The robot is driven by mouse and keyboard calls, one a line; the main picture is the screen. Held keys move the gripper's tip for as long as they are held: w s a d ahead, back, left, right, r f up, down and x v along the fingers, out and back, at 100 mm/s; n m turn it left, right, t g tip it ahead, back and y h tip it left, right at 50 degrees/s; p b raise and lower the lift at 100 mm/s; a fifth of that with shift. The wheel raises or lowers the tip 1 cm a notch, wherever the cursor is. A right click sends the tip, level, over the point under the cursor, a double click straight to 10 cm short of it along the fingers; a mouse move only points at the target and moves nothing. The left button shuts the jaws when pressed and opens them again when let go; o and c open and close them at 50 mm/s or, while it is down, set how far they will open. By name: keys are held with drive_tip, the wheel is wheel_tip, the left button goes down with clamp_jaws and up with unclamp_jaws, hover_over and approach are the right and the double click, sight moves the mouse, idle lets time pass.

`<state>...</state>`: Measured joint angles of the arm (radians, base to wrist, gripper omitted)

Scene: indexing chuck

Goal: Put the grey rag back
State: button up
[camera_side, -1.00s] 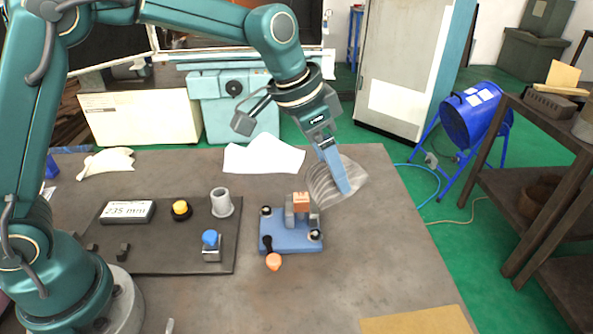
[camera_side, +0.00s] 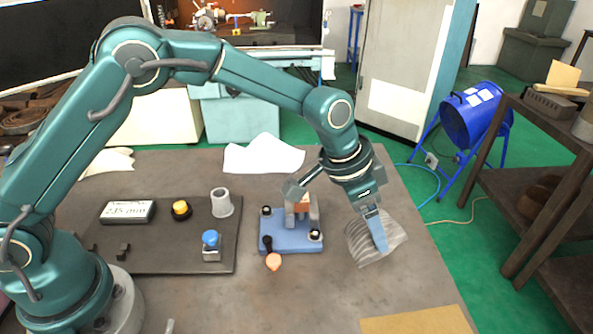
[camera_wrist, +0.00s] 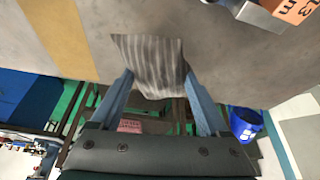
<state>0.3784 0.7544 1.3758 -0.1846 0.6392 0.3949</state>
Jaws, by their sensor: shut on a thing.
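The grey rag (camera_side: 375,240) is a striped, creased cloth hanging from my gripper (camera_side: 380,245) near the right edge of the table, right of the blue fixture. My gripper is shut on the rag, with its blue fingers pointing down. In the wrist view the rag (camera_wrist: 150,62) spans between the two blue fingertips (camera_wrist: 158,82), with the grey table behind it. Whether the rag's lower edge touches the table, I cannot tell.
A dark mat (camera_side: 160,262) with a display (camera_side: 128,211) and several parts lies left. A tan sheet (camera_side: 420,321) lies at the front edge. The table between is clear.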

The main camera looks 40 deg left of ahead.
sight(367, 255)
drive_tip(key=shift+d+f, duration=0.2)
drive_tip(key=shift+d, duration=0.1)
drive_tip(key=shift+f, duration=2)
drive_tip(key=o, duration=1.2)
drive_tip(key=shift+f, duration=0.15)
drive_tip(key=shift+c, duration=0.2)
